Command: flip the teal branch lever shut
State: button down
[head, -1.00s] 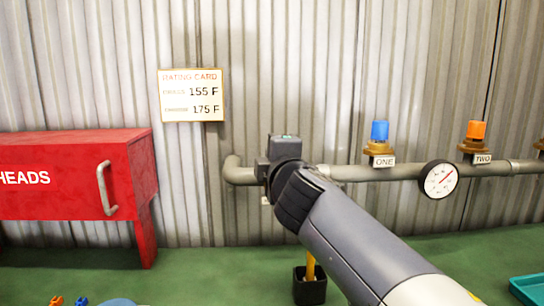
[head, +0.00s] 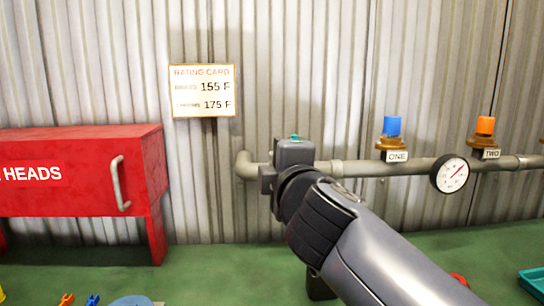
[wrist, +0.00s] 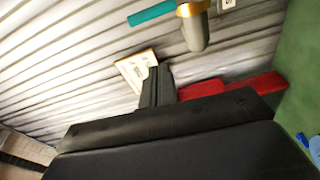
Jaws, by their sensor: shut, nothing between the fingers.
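The teal branch lever (wrist: 152,13) shows at the top of the wrist view. It sticks out to the left from a brass collar (wrist: 190,9) on a grey pipe stub (wrist: 196,32), roughly crosswise to the stub. In the head view only a small teal bit (head: 294,137) shows above my wrist; my arm hides the rest. My gripper (wrist: 159,72) is shut and empty, with its fingers below the lever in the wrist view and apart from it in the picture. In the head view the fingertips are hidden behind my own wrist.
A grey pipe (head: 360,168) runs right along the corrugated wall, with a blue-capped valve (head: 391,126), an orange-capped valve (head: 485,126) and a gauge (head: 450,174). A red cabinet (head: 80,180) stands left. A rating card (head: 203,90) hangs above. A teal tray (head: 533,281) lies right.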

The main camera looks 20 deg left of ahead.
jog(key=shift+v, duration=1.05)
